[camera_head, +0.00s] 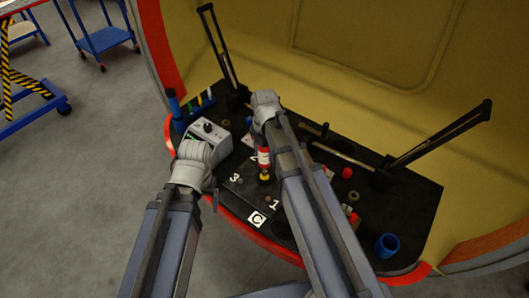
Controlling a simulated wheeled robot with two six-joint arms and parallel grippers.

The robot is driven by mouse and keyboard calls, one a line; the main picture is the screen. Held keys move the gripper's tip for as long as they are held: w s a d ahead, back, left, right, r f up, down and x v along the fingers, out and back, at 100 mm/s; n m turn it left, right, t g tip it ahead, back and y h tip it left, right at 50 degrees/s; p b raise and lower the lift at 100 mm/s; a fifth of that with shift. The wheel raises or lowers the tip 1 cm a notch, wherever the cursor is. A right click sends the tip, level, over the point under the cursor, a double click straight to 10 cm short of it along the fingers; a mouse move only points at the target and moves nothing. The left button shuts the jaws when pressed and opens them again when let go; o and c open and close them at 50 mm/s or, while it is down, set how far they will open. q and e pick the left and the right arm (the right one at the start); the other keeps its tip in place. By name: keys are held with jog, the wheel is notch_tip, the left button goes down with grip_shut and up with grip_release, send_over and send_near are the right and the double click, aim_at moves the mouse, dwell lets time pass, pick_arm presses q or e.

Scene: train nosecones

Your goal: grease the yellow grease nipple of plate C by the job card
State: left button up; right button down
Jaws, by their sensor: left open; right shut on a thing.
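Plate C (240,196) is a dark plate with white marks 3 and 1 and a white C label (257,218) near the front edge of the black shelf. My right gripper (262,145) is over the plate, shut on a red and white upright tool (263,158). Yellow shows at the tool's lower end, close above the plate; I cannot tell whether this is the tool's tip or the yellow grease nipple, nor whether they touch. My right arm hides part of the plate. My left gripper (214,202) is open and empty at the plate's left edge. I cannot make out the job card.
A grey box with a knob (207,134) stands left of the plate. Coloured tools (201,103) stand in a row behind it. A blue cup (386,246) and a red cap (347,172) are at right. Two black struts (440,133) rise at the shelf's sides. A red rim (262,238) borders the front.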

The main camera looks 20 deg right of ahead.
pick_arm(q)
jog(key=shift+f+b, duration=0.55)
pick_arm(e)
jog(key=shift+f, duration=0.55)
dwell(0.4)
pick_arm(q)
jog(key=shift+r, duration=0.15)
pick_arm(e)
jog(key=shift+r, duration=0.1)
pick_arm(q)
notch_tip(320, 180, up, 5)
jog(key=p, duration=0.5)
jog(key=shift+r+p, duration=0.2)
jog(key=shift+p, duration=0.15)
pick_arm(e)
notch_tip(320, 180, up, 5)
jog(key=shift+r, duration=0.2)
